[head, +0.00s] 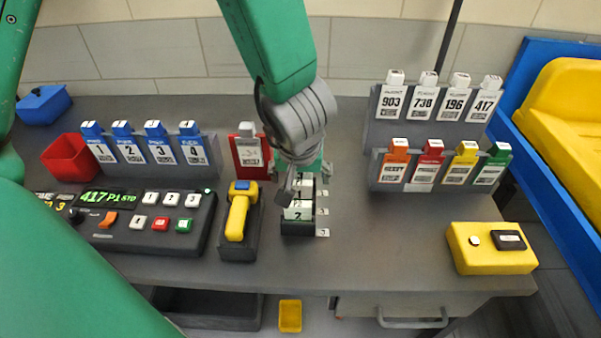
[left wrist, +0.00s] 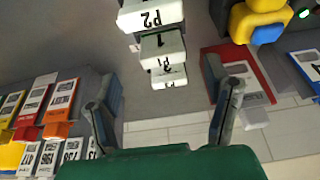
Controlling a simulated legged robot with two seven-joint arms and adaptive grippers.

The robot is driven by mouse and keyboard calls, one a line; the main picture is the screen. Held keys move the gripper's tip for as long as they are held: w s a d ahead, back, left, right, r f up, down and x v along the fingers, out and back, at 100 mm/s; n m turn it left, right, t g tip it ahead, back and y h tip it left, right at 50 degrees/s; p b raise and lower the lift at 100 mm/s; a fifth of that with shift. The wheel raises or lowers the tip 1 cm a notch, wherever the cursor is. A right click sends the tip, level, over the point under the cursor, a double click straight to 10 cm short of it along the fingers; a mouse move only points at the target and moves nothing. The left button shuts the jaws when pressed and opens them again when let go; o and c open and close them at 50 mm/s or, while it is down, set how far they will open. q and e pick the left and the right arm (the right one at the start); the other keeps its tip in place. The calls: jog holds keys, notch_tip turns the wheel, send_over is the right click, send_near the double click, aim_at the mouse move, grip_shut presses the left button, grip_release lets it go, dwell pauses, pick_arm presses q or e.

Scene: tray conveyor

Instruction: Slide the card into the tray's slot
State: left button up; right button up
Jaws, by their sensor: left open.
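My left gripper (head: 303,182) hangs over a dark narrow holder (head: 298,229) near the middle of the table and hides part of it. The holder has white numbered tabs standing in a row. The left wrist view shows my open left gripper (left wrist: 160,90), its two fingers spread wide with nothing held. White tabs (left wrist: 150,15) marked P2, 1 and 3 lie above and between the fingers there. A red-framed card (head: 249,152) stands just left of my gripper in the head view. No loose card is visible in the fingers. My right gripper is out of view.
Blue cards (head: 143,146) stand in a rack at left, beside a red bin (head: 70,157) and a keypad console (head: 150,220). A yellow scanner (head: 238,215) stands left of the holder. At right are racked cards (head: 440,165), a yellow box (head: 492,248) and a blue-edged conveyor (head: 540,140).

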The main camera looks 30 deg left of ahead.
aim_at(299, 183)
pick_arm(q)
jog(key=b+x, duration=0.1)
jog(key=x, duration=0.3)
jog(key=shift+s+f+b, duration=0.1)
jog(key=shift+f+b, duration=0.05)
jog(key=shift+b, duration=0.25)
jog(key=shift+x, duration=0.75)
jog(key=shift+a, duration=0.15)
jog(key=c, duration=1.2)
jog(key=shift+r, duration=0.25)
jog(key=shift+r+p, duration=2.4)
jog(key=shift+p, duration=0.45)
